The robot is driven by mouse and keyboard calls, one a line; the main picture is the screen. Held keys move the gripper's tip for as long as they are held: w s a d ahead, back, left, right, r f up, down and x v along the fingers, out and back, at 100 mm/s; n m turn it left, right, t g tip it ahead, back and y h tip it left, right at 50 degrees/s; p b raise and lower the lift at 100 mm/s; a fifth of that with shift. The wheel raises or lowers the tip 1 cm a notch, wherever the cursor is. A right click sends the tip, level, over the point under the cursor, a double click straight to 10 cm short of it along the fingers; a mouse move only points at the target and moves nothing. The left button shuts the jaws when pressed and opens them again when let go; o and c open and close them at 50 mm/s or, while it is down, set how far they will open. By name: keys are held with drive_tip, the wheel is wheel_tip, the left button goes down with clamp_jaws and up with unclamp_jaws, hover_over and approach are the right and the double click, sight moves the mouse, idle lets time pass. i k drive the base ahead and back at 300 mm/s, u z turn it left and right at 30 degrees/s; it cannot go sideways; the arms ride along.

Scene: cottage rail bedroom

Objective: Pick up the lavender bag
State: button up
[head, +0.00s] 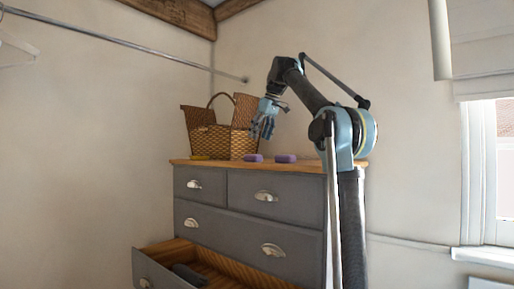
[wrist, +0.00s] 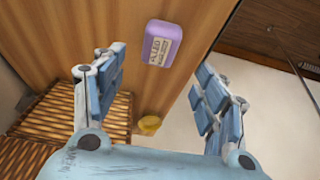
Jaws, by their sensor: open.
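Two small purple blocks lie apart on the dresser top in the head view, a left one (head: 253,158) and a right one (head: 285,158); I cannot tell there which is the lavender bag. In the wrist view one lavender bag (wrist: 162,43), with a pale printed label, lies on the wood, beyond the gap between my fingers. My gripper (head: 263,130) is open and empty above the dresser top, in front of the basket, pointing down. Its spread fingers also show in the wrist view (wrist: 162,62), with nothing between them.
A wicker basket (head: 209,141) stands at the back left of the dresser top (head: 312,167). A small yellow thing (head: 200,157) lies beside it, also in the wrist view (wrist: 150,125). A lower drawer (head: 160,272) is pulled open. A rail (head: 120,41) runs along the wall.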

sight(281, 159)
drive_tip(key=k, duration=1)
